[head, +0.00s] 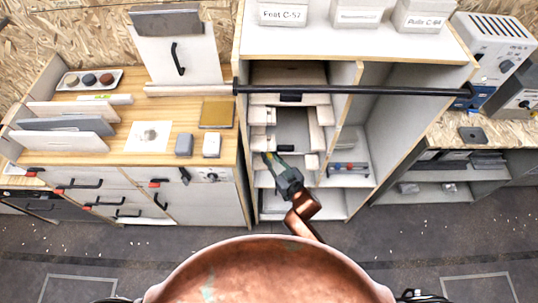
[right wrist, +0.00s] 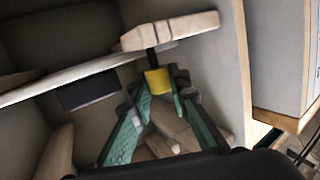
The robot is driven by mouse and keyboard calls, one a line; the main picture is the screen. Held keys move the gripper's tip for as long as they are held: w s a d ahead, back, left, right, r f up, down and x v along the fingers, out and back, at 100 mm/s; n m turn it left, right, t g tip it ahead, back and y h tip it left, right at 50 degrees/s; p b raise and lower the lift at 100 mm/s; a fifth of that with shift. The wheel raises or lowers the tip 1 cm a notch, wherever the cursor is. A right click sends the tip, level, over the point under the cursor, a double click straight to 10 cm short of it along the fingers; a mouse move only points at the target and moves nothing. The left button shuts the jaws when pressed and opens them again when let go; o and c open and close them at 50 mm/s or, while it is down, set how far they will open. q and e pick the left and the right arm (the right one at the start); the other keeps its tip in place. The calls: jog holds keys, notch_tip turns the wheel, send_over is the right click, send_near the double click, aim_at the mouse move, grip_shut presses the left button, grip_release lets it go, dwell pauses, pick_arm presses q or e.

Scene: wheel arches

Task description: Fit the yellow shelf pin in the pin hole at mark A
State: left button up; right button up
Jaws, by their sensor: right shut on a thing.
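My right gripper (head: 274,165) reaches into the middle bay of the grey cabinet (head: 245,110). In the right wrist view its green-lined fingers (right wrist: 160,95) are shut on the yellow shelf pin (right wrist: 157,80). A dark stem (right wrist: 151,57) runs from the yellow part toward a pale wooden block (right wrist: 170,30) on the bay wall. I cannot tell whether the stem enters a hole or only overlaps the block. The pin shows as a small yellow spot in the head view (head: 267,157). No letter A is legible, and the pin hole is hidden. My left gripper is out of view.
Pale wooden blocks (head: 262,116) line the bay walls close to the gripper. A dark block (right wrist: 90,90) sits beside the fingers in the wrist view. A black rail (head: 350,89) crosses in front of the cabinet. A wooden-topped counter (head: 180,110) stands at left.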

jog(key=shift+f, duration=0.3)
jog(key=shift+c, duration=0.2)
jog(key=o, duration=0.9)
jog(key=v, duration=1.2)
jog(key=shift+a, duration=0.1)
